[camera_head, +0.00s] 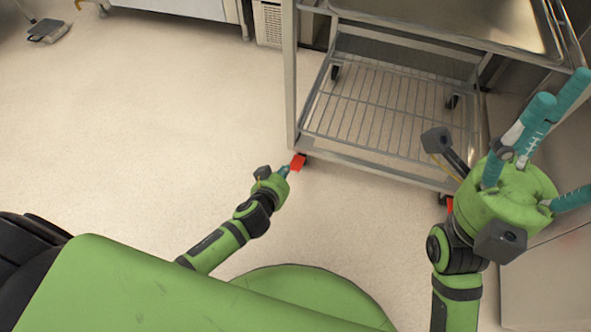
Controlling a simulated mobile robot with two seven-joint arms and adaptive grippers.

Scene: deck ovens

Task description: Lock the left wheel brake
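The left wheel brake is a small red pedal (298,162) at the foot of the metal rack cart's (291,90) near left post. My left gripper (284,171) is low by the floor, just left of this pedal. Its teal fingers look closed together in one narrow tip, with nothing seen between them. The tip is close to the pedal; I cannot tell if they touch. A second red pedal (449,204) at the near right corner is partly hidden by my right arm. My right gripper (540,140) is raised at the right, its teal fingers spread and empty.
The cart has a wire lower shelf (365,110) and a metal tray (460,20) above. A steel cabinet or wall panel (550,265) stands close on the right. The pale floor (130,130) is open to the left. A floor scale-like object (48,30) lies far left.

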